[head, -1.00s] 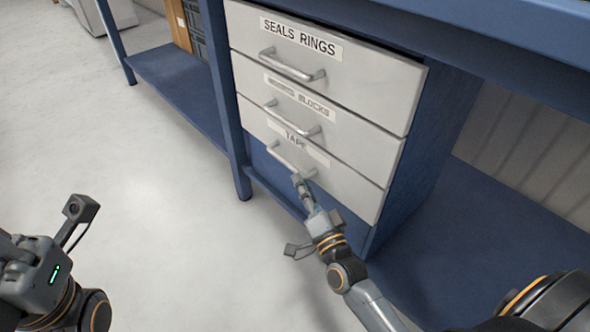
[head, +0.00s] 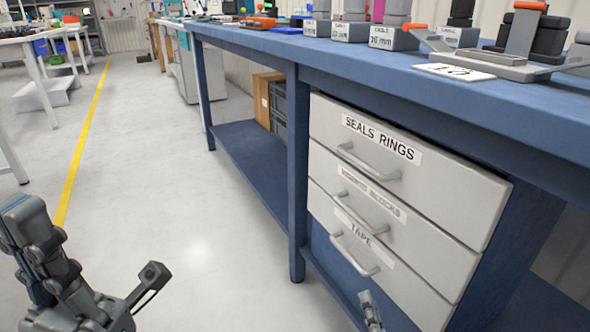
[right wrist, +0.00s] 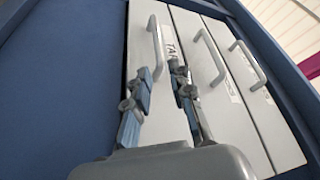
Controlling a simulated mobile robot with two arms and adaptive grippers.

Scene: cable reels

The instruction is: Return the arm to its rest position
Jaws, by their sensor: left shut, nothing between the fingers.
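My left gripper (head: 27,222) is at the lower left of the head view, over open floor, with its fingers together and empty. My right gripper (head: 370,306) is at the bottom edge of the head view, just below the handle of the TAPE drawer (head: 350,252). In the right wrist view its two fingers (right wrist: 162,82) stand apart, with the TAPE drawer handle (right wrist: 157,42) just ahead of them. The handle looks clear of the fingers. Most of the right arm is out of the head view.
The SEALS RINGS drawer (head: 440,190) and the middle drawer (head: 400,225) sit above the TAPE drawer, fronts in line. The blue workbench (head: 420,85) carries grey holders and a card. Clear floor (head: 200,215) lies to the left, with a yellow line.

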